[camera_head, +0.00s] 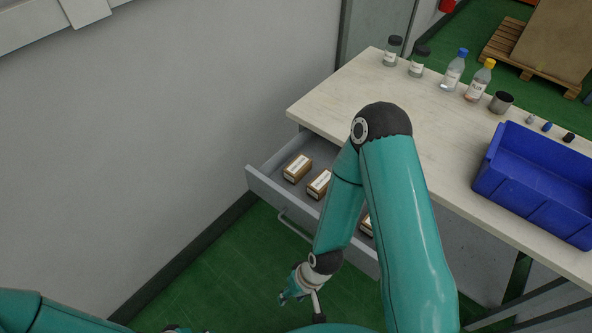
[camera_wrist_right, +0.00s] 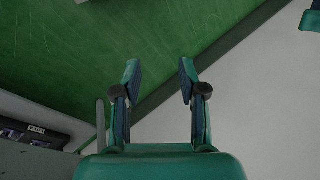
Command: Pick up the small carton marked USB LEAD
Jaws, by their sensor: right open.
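Small brown cartons with white labels lie in the open grey drawer. One carton (camera_head: 297,168) is at the left, a second carton (camera_head: 319,184) sits beside it, and a third (camera_head: 367,225) is mostly hidden behind my right arm. I cannot read which is marked USB LEAD. My right gripper (camera_head: 301,299) is in front of and outside the drawer, apart from the cartons. In the right wrist view its fingers (camera_wrist_right: 160,72) are spread with nothing between them. My left arm shows at the lower left of the head view; its gripper is not seen clearly.
The drawer (camera_head: 263,181) is pulled out under a pale worktop (camera_head: 338,98). A grey wall (camera_head: 150,130) stands at left. Green floor lies open before the drawer.

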